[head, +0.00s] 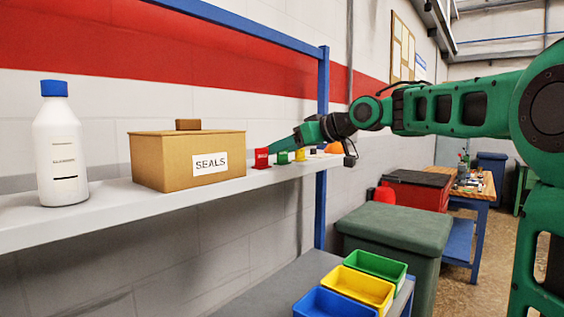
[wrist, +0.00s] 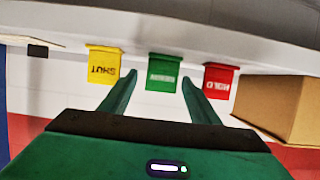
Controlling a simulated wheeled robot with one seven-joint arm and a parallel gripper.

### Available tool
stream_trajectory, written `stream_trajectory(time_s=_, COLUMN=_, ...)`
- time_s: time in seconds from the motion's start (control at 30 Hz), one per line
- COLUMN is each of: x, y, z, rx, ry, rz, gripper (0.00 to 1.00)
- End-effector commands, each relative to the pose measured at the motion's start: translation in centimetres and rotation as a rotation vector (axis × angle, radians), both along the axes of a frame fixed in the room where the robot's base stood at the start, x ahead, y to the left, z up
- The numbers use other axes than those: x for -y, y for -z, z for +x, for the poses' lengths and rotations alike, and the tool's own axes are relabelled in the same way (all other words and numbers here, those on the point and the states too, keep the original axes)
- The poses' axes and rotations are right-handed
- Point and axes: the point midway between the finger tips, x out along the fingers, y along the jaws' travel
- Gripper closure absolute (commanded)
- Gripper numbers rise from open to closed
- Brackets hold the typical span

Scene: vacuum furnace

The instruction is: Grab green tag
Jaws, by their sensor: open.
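The green tag (head: 283,158) stands on the grey shelf (head: 110,203), between a red tag (head: 261,158) and a yellow tag (head: 300,155). In the wrist view the picture is upside down, and the green tag (wrist: 163,72) shows ahead of my gripper, between the lines of its two fingers. My gripper (wrist: 160,82) is open and empty, with its fingertips apart on either side of the green tag's lower part in the picture. Whether the fingertips reach around the tag or stop short of it, I cannot tell. In the head view my gripper (head: 284,145) is low over the tags.
A yellow tag reading SHUT (wrist: 103,66) and a red tag reading HOLD (wrist: 219,80) flank the green one closely. A cardboard SEALS box (head: 188,158) and a white bottle (head: 60,145) stand on the shelf. Coloured bins (head: 357,288) sit below.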

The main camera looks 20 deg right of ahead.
Motion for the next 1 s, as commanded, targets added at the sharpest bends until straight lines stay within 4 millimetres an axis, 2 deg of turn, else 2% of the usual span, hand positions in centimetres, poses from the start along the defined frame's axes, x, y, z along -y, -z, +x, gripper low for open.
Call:
stream_trajectory(time_s=0.1, x=0.0, y=0.0, z=0.0, rx=0.0, ry=0.001, rz=0.0, gripper=0.44)
stream_trajectory(time_s=0.13, x=0.1, y=0.0, z=0.0, rx=0.0, ry=0.001, rz=0.0, gripper=0.49)
stream_trajectory(time_s=0.3, x=0.1, y=0.0, z=0.0, rx=0.0, ry=0.001, rz=0.0, gripper=0.87)
stream_trajectory(time_s=0.73, x=0.1, y=-0.5, z=0.0, rx=0.002, ry=0.001, rz=-0.001, gripper=0.87)
stream_trajectory(time_s=0.87, x=0.1, y=-1.8, z=0.0, rx=0.002, ry=0.002, rz=-0.001, gripper=0.87)
stream_trajectory(time_s=1.0, x=0.2, y=-4.3, z=0.0, rx=0.004, ry=0.002, rz=-0.002, gripper=0.87)
